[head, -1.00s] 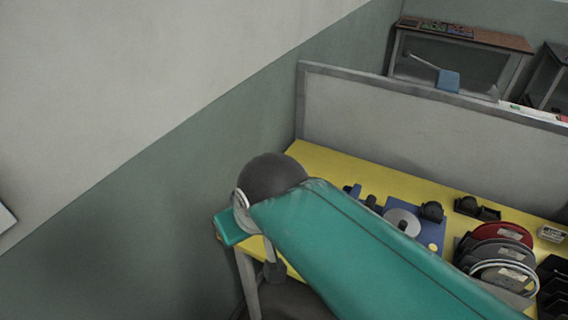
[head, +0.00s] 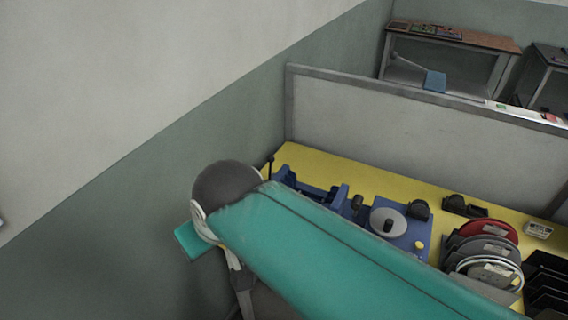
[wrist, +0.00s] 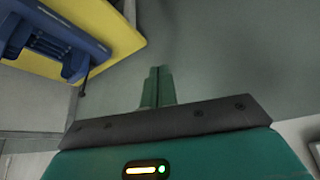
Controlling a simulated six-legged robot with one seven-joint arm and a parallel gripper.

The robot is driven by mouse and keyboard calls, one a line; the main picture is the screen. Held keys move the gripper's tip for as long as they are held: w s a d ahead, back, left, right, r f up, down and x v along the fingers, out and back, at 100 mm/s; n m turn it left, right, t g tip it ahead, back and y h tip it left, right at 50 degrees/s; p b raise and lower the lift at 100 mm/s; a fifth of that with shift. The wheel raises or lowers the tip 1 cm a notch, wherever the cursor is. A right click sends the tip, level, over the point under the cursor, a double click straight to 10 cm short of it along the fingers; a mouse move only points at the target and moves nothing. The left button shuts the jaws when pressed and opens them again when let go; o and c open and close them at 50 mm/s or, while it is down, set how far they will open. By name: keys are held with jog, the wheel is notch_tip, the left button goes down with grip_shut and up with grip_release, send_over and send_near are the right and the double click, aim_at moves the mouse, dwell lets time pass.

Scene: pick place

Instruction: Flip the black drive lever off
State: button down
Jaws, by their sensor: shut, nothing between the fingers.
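A blue machine (head: 335,196) stands on the yellow bench, partly hidden behind my green arm. A thin black lever with a small knob (head: 270,166) stands up at its left end; I take it for the drive lever. In the wrist view the blue machine (wrist: 50,38) is at the upper left, and a thin dark lever (wrist: 84,84) sticks out from its near end. My gripper (wrist: 158,72) shows in the wrist view with its green fingers together and empty. It is to the right of the lever and apart from it, with grey wall behind. The head view does not clearly show the fingers.
The yellow bench (head: 300,158) runs along a grey partition (head: 380,125). A blue unit with a grey disc (head: 381,216), discs in a rack (head: 488,232) and black trays (head: 548,270) stand further right. Free room lies left of the bench, before the wall.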

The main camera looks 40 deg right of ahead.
jog(key=w+d+f+m+y, duration=0.3)
jog(key=w+d+m+y, duration=0.1)
jog(key=d+m, duration=0.5)
jog(key=w+d+f+m+y, duration=0.3)
jog(key=w+d+m, duration=0.2)
jog(key=d+m, duration=0.3)
jog(key=s+d+f+m+t, duration=0.1)
jog(key=d+f+m+t, duration=0.1)
jog(key=d+m, duration=0.2)
jog(key=s+d+f+m+t, duration=0.2)
jog(key=d+m+t, duration=0.1)
jog(key=d, duration=0.8)
jog(key=s+d+f+m+t, duration=0.1)
jog(key=d+m+t, duration=0.1)
jog(key=d+m, duration=0.3)
jog(key=d, duration=0.2)
jog(key=shift+s+d+f+t, duration=0.15)
jog(key=shift+d+f+t, duration=0.15)
jog(key=shift+f, duration=0.1)
send_near(270, 173)
jog(key=w, duration=0.2)
jog(key=shift+w+a+r, duration=0.9)
jog(key=shift+w+r, duration=0.25)
jog(key=shift+w, duration=0.05)
